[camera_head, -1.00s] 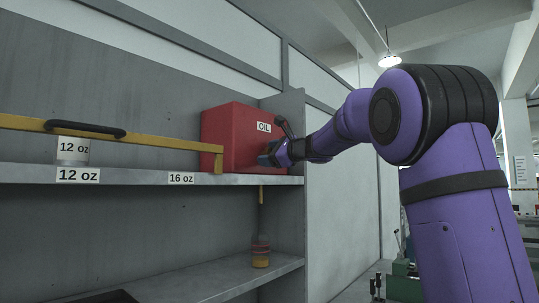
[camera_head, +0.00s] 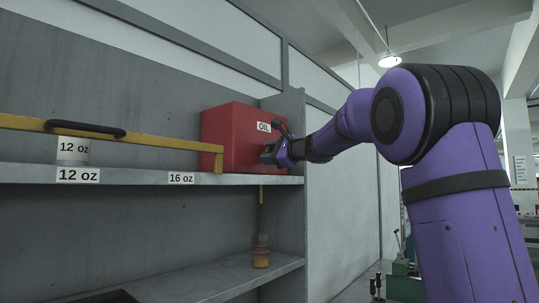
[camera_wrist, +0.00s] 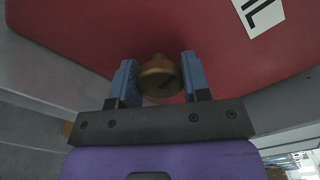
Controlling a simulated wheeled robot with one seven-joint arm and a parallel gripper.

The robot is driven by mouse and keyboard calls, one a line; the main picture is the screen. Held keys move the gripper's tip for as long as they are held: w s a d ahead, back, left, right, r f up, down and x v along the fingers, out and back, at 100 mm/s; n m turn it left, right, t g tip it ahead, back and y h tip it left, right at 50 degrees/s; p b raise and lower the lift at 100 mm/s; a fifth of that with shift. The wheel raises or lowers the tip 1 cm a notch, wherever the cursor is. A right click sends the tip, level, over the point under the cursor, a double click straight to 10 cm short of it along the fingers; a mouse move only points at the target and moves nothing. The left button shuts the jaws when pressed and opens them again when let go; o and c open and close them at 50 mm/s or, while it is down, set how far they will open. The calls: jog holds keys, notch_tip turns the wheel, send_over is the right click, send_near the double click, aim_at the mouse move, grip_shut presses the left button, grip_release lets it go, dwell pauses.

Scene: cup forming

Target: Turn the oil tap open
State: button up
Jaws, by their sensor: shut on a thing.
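The red oil box (camera_head: 225,132) with an "OIL" label stands on the upper shelf at its right end; it also fills much of the wrist view (camera_wrist: 85,30). The brass, round oil tap (camera_wrist: 160,72) sticks out from the box's face and has a dark slot mark. My gripper (camera_wrist: 160,78) is shut on the tap, with a blue finger on each side of it. In the head view my gripper (camera_head: 270,152) is at the box's lower right, and it hides the tap there.
A yellow bar (camera_head: 180,142) with a black handle (camera_head: 85,129) runs across the front of the upper shelf (camera_head: 120,175).

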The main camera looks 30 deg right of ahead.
jog(key=n, duration=1)
jog(key=shift+n, duration=0.4)
jog(key=shift+f+n, duration=0.1)
jog(key=shift+n, duration=1.5)
jog(key=o, duration=0.9)
jog(key=shift+o, duration=0.2)
jog(key=v, duration=1)
jog(key=shift+s+d, duration=0.15)
jog(key=shift+s, duration=0.2)
